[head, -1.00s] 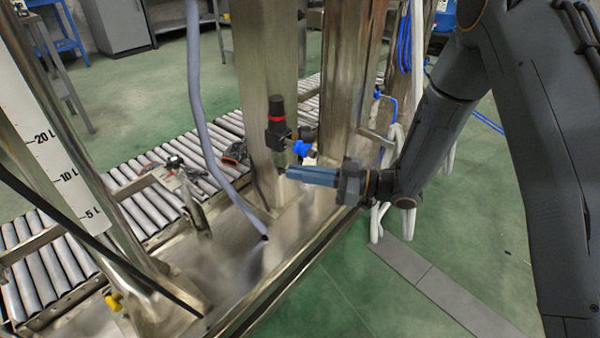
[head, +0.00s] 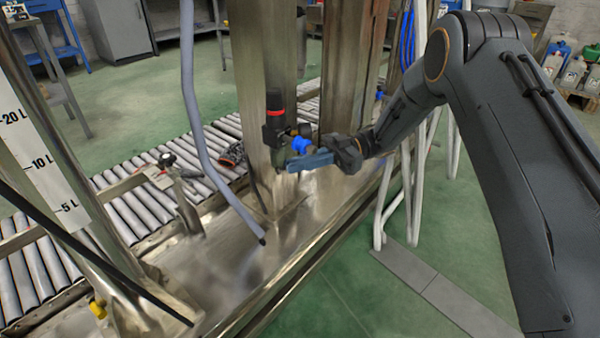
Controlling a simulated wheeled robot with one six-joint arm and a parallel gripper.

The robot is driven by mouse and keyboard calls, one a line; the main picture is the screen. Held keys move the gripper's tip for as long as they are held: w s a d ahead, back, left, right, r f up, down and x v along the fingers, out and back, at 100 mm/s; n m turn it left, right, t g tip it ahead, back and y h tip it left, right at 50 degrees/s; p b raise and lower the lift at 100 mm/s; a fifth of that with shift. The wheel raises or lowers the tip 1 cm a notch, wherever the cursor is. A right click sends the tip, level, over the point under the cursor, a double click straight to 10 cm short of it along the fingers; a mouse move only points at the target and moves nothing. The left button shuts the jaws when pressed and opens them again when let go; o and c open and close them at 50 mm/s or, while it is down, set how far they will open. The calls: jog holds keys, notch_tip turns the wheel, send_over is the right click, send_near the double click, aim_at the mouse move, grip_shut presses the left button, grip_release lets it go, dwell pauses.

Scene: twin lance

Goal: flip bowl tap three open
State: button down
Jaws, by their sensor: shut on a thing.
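A black filter unit with a red ring (head: 276,108) hangs on the steel post, with a bowl (head: 280,156) at its lower end. A blue fitting (head: 303,142) sits at its right side. My gripper (head: 291,165) reaches in from the right, its blue fingers at the foot of the bowl. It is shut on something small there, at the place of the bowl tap. The fingers hide the tap itself, so its position cannot be seen.
The steel post (head: 262,60) stands right behind the unit, and a second post (head: 345,70) stands to its right. A grey hose (head: 190,90) hangs at left. A roller conveyor (head: 130,210) runs behind. White pipes (head: 383,205) stand below my arm.

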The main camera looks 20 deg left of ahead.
jog(key=shift+w+a+n+g+h+b, duration=0.15)
jog(key=shift+w+n+g+h+b, duration=0.05)
jog(key=shift+n+g+h+b, duration=0.4)
jog(key=shift+w+a+n+g+h+b, duration=0.15)
jog(key=shift+w+n+g+h+b, duration=0.05)
jog(key=shift+n+g+h+b, duration=0.4)
jog(key=c, duration=1.9)
grip_release()
jog(key=shift+a, duration=0.1)
jog(key=shift+s+r+p, duration=0.1)
jog(key=shift+p, duration=0.25)
